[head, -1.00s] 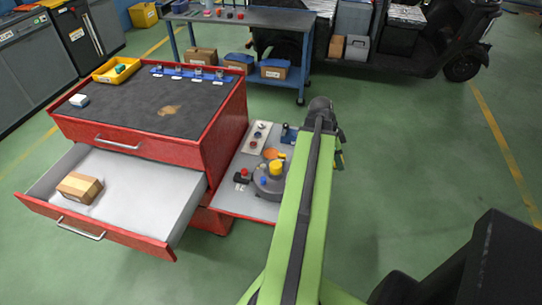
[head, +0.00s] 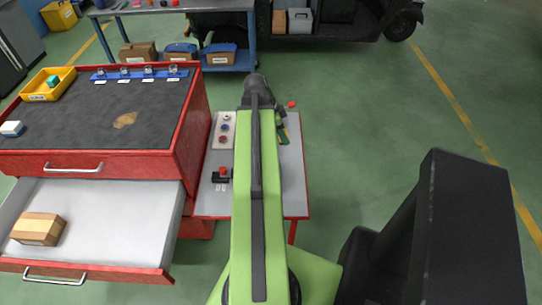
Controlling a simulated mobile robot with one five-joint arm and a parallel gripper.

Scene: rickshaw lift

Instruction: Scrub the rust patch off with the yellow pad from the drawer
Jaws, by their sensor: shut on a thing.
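The rust patch (head: 125,120) is a tan-brown stain on the dark top of the red tool cabinet (head: 190,135). The cabinet's upper drawer (head: 110,225) is pulled open. A brown block (head: 38,229) lies at its left, and no yellow pad shows inside. My gripper (head: 282,128) is partly hidden by my green arm, over the small side table to the right of the cabinet. Most of the held thing is hidden.
The red-edged side table (head: 291,180) holds a switch panel (head: 223,130). A workbench (head: 175,8) stands behind. The floor at right is clear.

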